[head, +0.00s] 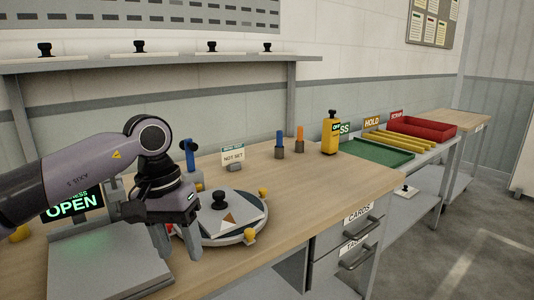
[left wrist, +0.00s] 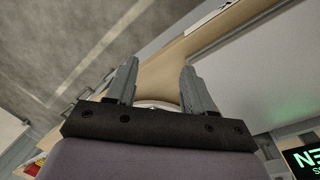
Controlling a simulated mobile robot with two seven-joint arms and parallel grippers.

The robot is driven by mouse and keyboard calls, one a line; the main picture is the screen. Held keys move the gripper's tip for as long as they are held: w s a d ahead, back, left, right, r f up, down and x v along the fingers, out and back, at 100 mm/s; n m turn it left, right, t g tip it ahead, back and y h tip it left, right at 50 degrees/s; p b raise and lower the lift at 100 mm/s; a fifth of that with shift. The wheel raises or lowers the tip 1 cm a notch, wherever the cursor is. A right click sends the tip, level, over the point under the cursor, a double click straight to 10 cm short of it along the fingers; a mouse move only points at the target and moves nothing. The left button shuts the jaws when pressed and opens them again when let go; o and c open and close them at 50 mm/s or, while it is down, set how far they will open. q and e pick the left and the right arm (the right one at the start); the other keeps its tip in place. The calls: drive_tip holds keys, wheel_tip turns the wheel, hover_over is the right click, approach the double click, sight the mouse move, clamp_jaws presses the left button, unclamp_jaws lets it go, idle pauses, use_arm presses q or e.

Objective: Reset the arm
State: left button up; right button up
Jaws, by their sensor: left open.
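My left arm comes in from the left in the head view, and its left gripper (head: 179,252) points down at the bench's near side. The gripper is open and nothing shows between its fingers. It is in front of a round grey fixture (head: 232,238) with yellow knobs, on which a pale plate with a black knob (head: 220,200) sits. In the left wrist view the two fingers (left wrist: 157,88) stand apart, with part of a pale round edge (left wrist: 158,106) behind them. Whether the fingers touch the fixture I cannot tell. My right gripper is not in view.
A grey plate (head: 110,265) lies left of the gripper, before a lit "OPEN" sign (head: 73,204). A "NOT SET" sign (head: 233,157), blue and orange posts and a yellow device (head: 331,134) stand farther back. Green (head: 376,153) and red trays (head: 422,128) lie right. Bench space at right is clear.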

use_arm(q)
drive_tip(key=s+d+n+g+h+p, duration=0.2)
drive_tip(key=s+d+n+h, duration=0.3)
drive_tip(key=d+n+h, duration=0.4)
drive_tip(key=s+d+n+g+h+p, duration=0.15)
drive_tip(key=s+d+n+h, duration=0.35)
drive_tip(key=d, duration=0.5)
drive_tip(key=w+a+f+m+t+y+p, duration=0.25)
drive_tip(key=a+f+m+t, duration=0.3)
drive_tip(key=m+t, duration=0.75)
drive_tip(key=w+a+f+m+t+y+p, duration=0.1)
drive_tip(key=w+a+f+m+t+y, duration=0.45)
drive_tip(key=m, duration=1.25)
drive_tip(key=s+a+f+n+g+y+p, duration=0.1)
drive_tip(key=s+a+f+n+g+y, duration=0.3)
drive_tip(key=s+a+f+n, duration=0.9)
drive_tip(key=s+f+n+y, duration=0.1)
drive_tip(key=s+f+n, duration=0.1)
drive_tip(key=s+n, duration=0.1)
drive_tip(key=shift+s+a+f+n, duration=0.25)
drive_tip(key=shift+s+n, duration=0.15)
drive_tip(key=shift+s, duration=0.45)
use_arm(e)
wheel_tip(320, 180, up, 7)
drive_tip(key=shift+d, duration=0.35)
